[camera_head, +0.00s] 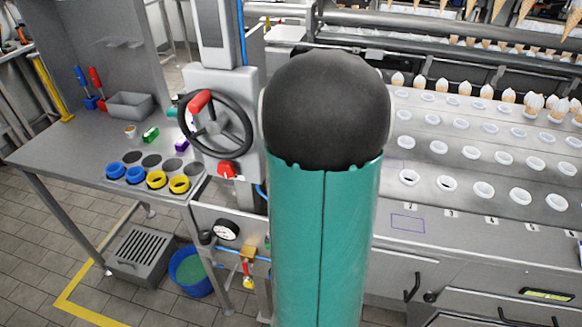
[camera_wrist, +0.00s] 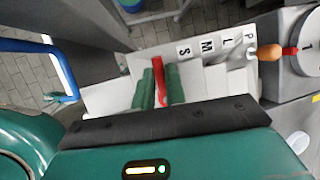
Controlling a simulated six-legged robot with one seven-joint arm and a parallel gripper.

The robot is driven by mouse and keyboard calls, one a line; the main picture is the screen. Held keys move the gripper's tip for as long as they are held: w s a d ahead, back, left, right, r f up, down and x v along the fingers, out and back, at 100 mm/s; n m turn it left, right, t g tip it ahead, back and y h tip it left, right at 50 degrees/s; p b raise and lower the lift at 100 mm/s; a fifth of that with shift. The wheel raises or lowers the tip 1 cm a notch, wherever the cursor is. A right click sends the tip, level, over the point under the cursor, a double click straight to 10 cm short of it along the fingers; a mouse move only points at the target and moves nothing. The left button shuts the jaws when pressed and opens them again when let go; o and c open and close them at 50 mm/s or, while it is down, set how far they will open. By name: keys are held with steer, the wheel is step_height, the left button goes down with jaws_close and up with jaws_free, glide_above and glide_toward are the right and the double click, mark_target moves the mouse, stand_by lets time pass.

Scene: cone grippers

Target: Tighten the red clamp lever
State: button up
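In the wrist view, a slim red lever (camera_wrist: 160,78) stands between the two green fingers of my gripper (camera_wrist: 159,88). The fingers are close together, one on each side of the lever, with almost no gap. They look shut on it. A pale stepped block lies behind the fingers, and the lever's base is hidden. In the head view, my own green and black arm blocks the middle, so my gripper and the lever it holds cannot be seen there.
In the wrist view, a panel marked S, M, L, P (camera_wrist: 207,48) has an orange-handled lever (camera_wrist: 270,52) beside a round dial (camera_wrist: 306,50). A blue bar (camera_wrist: 45,48) is at left. The head view shows a black handwheel (camera_head: 216,125), a workbench (camera_head: 60,150) and a tray conveyor (camera_head: 440,165).

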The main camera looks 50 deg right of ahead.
steer(key=o, duration=0.4)
steer(key=v, duration=1.4)
steer(key=shift+f, duration=0.1)
